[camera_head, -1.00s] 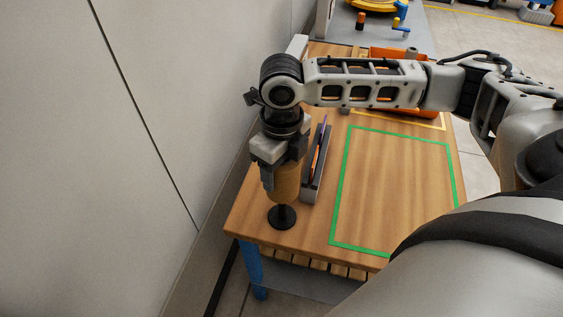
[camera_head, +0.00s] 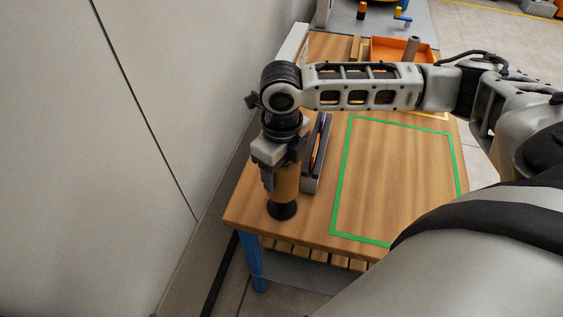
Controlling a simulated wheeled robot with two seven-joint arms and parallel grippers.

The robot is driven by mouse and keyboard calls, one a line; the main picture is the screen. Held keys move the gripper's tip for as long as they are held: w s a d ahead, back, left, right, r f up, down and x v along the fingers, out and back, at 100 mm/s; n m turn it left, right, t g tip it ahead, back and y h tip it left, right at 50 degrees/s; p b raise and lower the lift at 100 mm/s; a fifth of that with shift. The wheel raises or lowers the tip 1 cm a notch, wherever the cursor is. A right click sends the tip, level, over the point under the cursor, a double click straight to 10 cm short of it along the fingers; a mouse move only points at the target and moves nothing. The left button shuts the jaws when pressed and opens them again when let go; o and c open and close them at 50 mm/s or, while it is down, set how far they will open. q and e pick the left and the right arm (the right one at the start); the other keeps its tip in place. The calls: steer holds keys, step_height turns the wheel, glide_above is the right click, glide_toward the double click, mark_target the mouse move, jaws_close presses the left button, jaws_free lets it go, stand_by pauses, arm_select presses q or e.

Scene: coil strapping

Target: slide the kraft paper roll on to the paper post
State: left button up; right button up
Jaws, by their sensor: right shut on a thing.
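The kraft paper roll (camera_head: 285,186) is a brown upright cylinder near the left front corner of the wooden table. My right gripper (camera_head: 279,172) is shut on its upper part, from above. The paper post shows only as its round black base (camera_head: 282,210) on the table. The roll's lower end is right at the base, and the post's rod is hidden, so the roll appears to be around it. Whether the roll touches the base is hard to tell. My left gripper is not in view.
A narrow grey holder (camera_head: 312,184) with dark and orange items stands close to the right of the roll. A green outlined area (camera_head: 395,180) on the table (camera_head: 250,207) is empty. An orange tray (camera_head: 388,47) lies at the back. A wall (camera_head: 130,150) rises on the left.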

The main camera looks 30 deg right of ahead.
steer(key=shift+f+b, duration=0.5)
steer(key=shift+f, duration=0.8)
steer(key=shift+p, duration=0.55)
steer(key=shift+r, duration=0.1)
stand_by(0.4)
steer(key=shift+p, duration=0.5)
steer(key=shift+f, duration=0.2)
steer(key=shift+f+b, duration=0.8)
steer(key=shift+f, duration=1.2)
steer(key=o, duration=1.8)
steer(key=shift+r, duration=0.1)
steer(key=shift+c, duration=0.2)
